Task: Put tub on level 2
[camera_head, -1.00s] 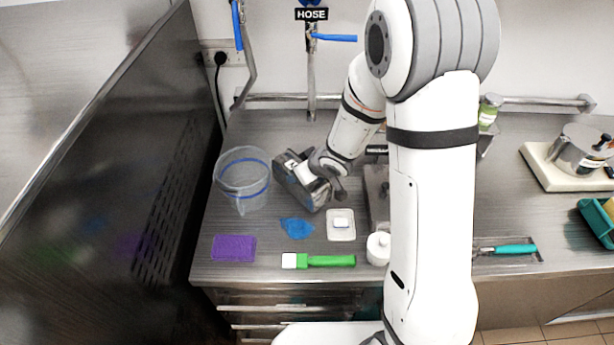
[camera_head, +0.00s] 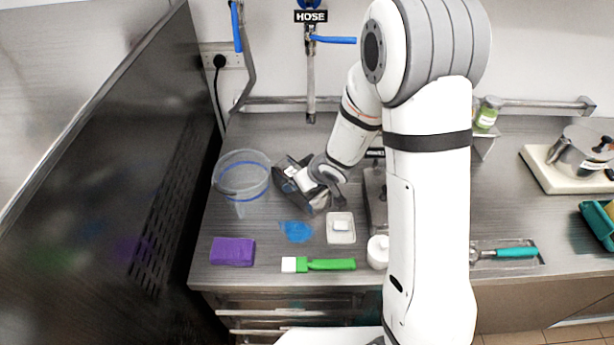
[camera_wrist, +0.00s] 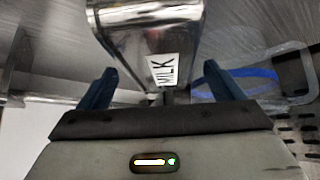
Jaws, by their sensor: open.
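A clear round tub with a blue band (camera_head: 242,190) stands on the steel counter, left of my gripper. Its blue band also shows at the right of the wrist view (camera_wrist: 255,76). My gripper (camera_wrist: 160,80) is open, with one dark blue finger on each side of a shiny metal container labelled MILK (camera_wrist: 150,40). Whether the fingers touch that container cannot be told. In the head view my gripper (camera_head: 308,182) is low over the counter, right of the clear tub, and largely hides the container. No level 2 marking can be read.
A blue cloth (camera_head: 296,230), purple sponge (camera_head: 232,251), green-handled brush (camera_head: 325,264), small white tray (camera_head: 341,230) and white jar (camera_head: 378,252) lie in front. A dark steel panel (camera_head: 110,170) rises at left. A pot (camera_head: 580,150) stands at right.

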